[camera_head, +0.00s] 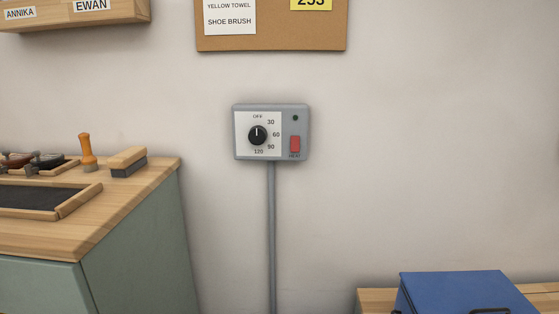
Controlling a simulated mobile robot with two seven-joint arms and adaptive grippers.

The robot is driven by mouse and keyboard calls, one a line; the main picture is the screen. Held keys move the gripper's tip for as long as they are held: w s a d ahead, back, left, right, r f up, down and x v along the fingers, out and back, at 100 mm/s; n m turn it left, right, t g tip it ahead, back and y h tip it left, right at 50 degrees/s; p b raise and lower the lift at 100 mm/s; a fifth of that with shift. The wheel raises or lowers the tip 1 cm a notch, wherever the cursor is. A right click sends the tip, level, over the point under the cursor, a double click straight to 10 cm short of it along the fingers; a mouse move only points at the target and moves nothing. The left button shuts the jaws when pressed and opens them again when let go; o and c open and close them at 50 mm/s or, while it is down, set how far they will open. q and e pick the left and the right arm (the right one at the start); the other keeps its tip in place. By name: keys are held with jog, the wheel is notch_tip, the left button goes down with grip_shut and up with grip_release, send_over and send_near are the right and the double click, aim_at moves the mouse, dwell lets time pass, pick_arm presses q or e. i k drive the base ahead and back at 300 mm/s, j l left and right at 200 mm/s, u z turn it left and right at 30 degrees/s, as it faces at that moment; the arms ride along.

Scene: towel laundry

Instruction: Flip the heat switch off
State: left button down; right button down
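The heat switch (295,144) is a red rocker marked HEAT, at the lower right of a grey control box (306,122) on the wall. Which way the rocker is tipped is too small to tell. A small dark round spot (295,118) sits above it and looks unlit. A black dial (257,135) with a white mark pointing up to OFF is on the white panel to the left. Neither of my grippers is in view.
A green cabinet (135,248) with a wooden top stands at left, holding a brush (129,162) and a framed dark tray (85,202). A grey conduit (271,240) runs down from the box. A blue box (465,289) sits on a wooden surface (375,299) at lower right. A corkboard (275,42) hangs above.

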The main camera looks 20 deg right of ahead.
aim_at(295, 140)
jog(key=i+j, duration=0.15)
jog(key=j, duration=0.2)
jog(key=i+j+z, duration=0.1)
jog(key=j, duration=0.25)
jog(key=i+j, duration=0.2)
jog(key=j, duration=0.15)
jog(key=i+j+z, duration=0.1)
jog(key=j, duration=0.25)
jog(key=i, duration=0.05)
